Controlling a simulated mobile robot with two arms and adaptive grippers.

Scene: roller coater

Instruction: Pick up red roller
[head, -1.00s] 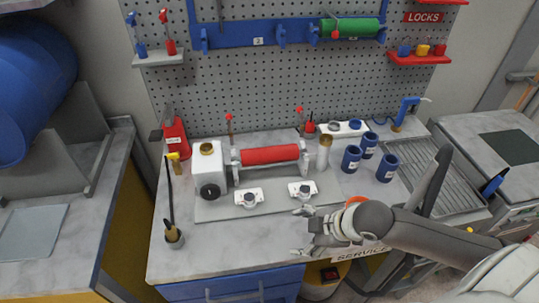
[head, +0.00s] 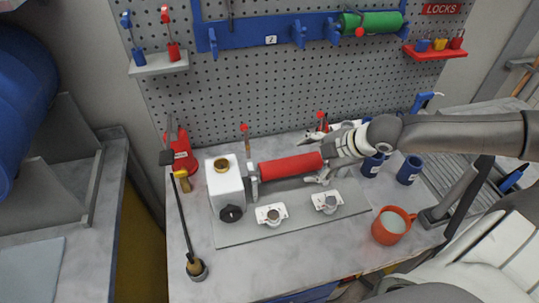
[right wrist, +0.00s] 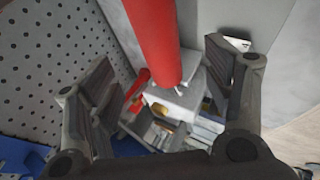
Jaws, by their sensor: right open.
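The red roller (head: 290,165) lies horizontally in its holder on the grey base plate (head: 290,228) in the head view. My right gripper (head: 317,159) is open at the roller's right end, with one finger behind and one in front of it. In the right wrist view, the red roller (right wrist: 155,38) runs between the two spread fingers of the right gripper (right wrist: 160,62), with gaps on both sides. The roller's right end and its support are partly hidden by the gripper in the head view. My left gripper is not in view.
A white box (head: 225,185) stands left of the roller. Two white clamps (head: 271,216) sit in front. Blue cups (head: 409,170) and an orange mug (head: 392,226) stand right. A green roller (head: 372,22) hangs on the pegboard.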

